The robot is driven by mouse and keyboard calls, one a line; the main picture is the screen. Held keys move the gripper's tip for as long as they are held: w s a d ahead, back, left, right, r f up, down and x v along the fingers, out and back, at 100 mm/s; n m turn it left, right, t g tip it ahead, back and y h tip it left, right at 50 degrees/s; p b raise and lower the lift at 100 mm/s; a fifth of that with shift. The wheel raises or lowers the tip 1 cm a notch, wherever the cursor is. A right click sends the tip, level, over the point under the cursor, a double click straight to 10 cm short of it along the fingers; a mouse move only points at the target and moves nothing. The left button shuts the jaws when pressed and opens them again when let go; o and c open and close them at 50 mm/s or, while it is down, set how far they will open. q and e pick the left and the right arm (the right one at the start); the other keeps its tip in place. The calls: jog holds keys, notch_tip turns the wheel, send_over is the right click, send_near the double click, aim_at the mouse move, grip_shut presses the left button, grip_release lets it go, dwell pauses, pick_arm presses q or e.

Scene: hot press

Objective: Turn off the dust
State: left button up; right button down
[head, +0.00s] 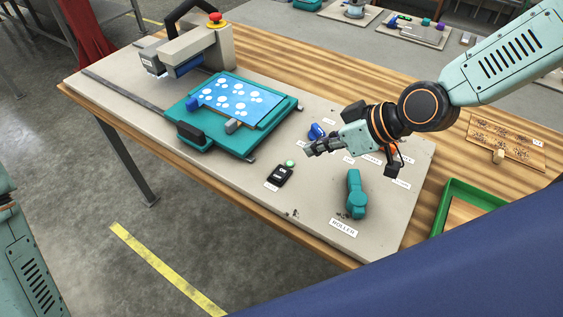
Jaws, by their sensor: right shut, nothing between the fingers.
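A small black switch box (281,174) with a white marking lies on the pale board, with a small white label (272,186) in front of it, too small to read. A round green button or lamp (290,162) shows at its far end. I cannot tell which thing is the dust control. My right gripper (308,150) is shut and empty, above the board just behind and right of the green button, apart from it as far as I can see. My left gripper is out of view; only part of my left arm shows at the left edge.
A hot press (195,52) with a red knob stands at the back left. A teal tray (190,112) holds a blue dotted sheet (240,98). A teal roller (355,196) and a blue item (316,131) lie near my right gripper. A green-rimmed tray (468,188) stands right.

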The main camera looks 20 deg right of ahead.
jog(key=shift+d, duration=0.55)
jog(key=b, duration=0.3)
send_near(273, 174)
jog(key=shift+w+a+r, duration=0.5)
jog(key=shift+w+r, duration=0.25)
jog(key=shift+r, duration=0.15)
jog(key=f, duration=0.1)
jog(key=w+a+f, duration=0.1)
jog(key=f, duration=0.1)
jog(key=f+b, duration=0.1)
jog(key=shift+w+a+f, duration=0.2)
jog(key=shift+a+f, duration=0.1)
jog(key=shift+a, duration=0.1)
jog(key=shift+f, duration=0.55)
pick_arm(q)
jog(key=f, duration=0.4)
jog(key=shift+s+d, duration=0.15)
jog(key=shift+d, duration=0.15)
pick_arm(e)
jog(key=shift+s+d+f, duration=0.1)
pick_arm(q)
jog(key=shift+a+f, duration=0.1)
